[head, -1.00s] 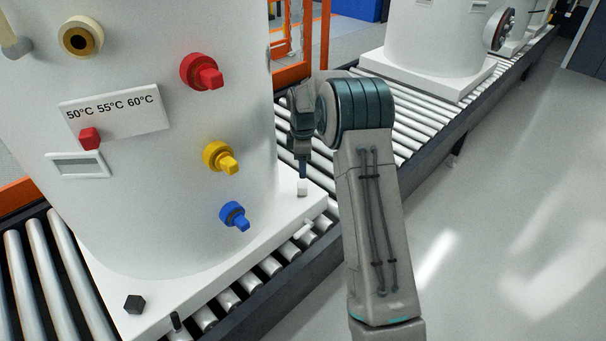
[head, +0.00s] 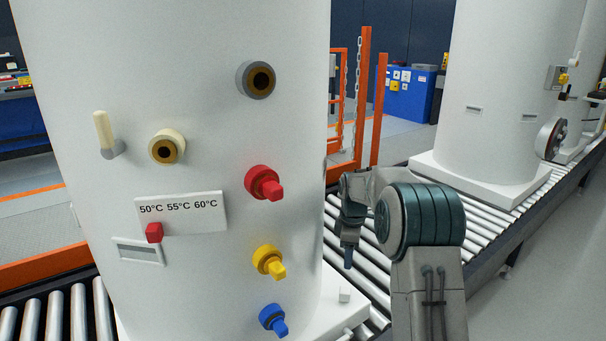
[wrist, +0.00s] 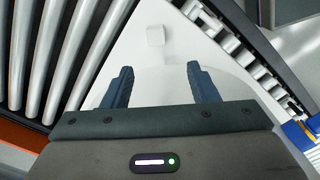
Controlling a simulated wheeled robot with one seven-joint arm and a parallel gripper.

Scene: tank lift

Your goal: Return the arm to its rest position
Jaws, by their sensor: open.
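My gripper (wrist: 157,88) shows in the wrist view with its two dark blue fingers apart and nothing between them. Below it are the white base plate (wrist: 185,55) of a tank and a small white block (wrist: 155,35) on that plate. In the head view my arm is folded, and my gripper (head: 348,262) points down beside the right side of the near white tank (head: 80,100). I see no contact with the tank, though the exact gap is hard to judge.
The tank carries a red knob (head: 265,184), a yellow knob (head: 268,261), a blue knob (head: 272,319) and a temperature panel (head: 200,212). It stands on a roller conveyor (head: 60,315). Orange rails (head: 379,110) and another white tank (head: 500,90) are behind. Floor at right is clear.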

